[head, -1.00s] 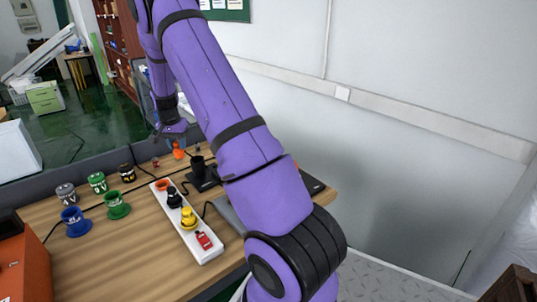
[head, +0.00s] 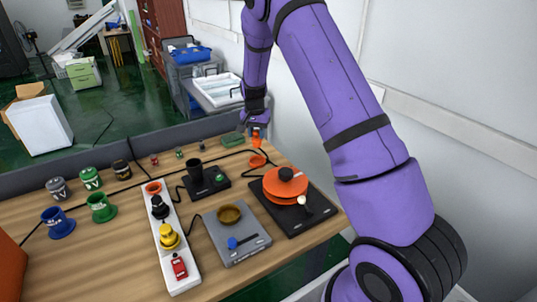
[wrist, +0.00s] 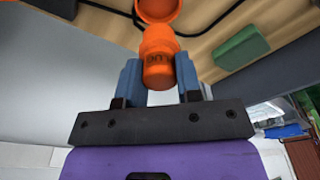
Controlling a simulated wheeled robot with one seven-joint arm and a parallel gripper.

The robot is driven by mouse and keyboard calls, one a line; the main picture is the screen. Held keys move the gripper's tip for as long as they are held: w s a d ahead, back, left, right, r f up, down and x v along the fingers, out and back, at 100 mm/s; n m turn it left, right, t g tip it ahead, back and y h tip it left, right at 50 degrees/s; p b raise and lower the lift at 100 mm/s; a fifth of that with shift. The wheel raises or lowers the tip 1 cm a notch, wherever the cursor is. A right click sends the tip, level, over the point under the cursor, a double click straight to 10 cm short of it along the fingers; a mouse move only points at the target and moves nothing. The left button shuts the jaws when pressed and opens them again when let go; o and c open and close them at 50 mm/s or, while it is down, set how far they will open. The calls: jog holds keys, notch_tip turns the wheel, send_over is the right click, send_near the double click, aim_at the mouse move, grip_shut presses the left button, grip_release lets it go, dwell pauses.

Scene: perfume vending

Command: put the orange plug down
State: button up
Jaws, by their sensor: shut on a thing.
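The orange plug (head: 256,139) is held between the blue fingers of my gripper (head: 257,127) over the back right part of the table. In the wrist view the plug (wrist: 158,68) sits between the two fingertips, with dark lettering on its side. An orange cup-like piece (head: 257,160) is just below it in the head view and shows at the top of the wrist view (wrist: 158,8). I cannot tell whether the plug touches it. An orange-rimmed socket (head: 154,188) is at the far end of the white strip (head: 182,283).
A black cup device (head: 216,184) stands left. A green block (head: 232,139) lies beside the gripper. Several coloured cups are at left.

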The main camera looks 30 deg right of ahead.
jog(key=shift+f, duration=3.95)
jog(key=shift+f, duration=0.15)
jog(key=o, duration=0.9)
jog(key=shift+o, duration=0.2)
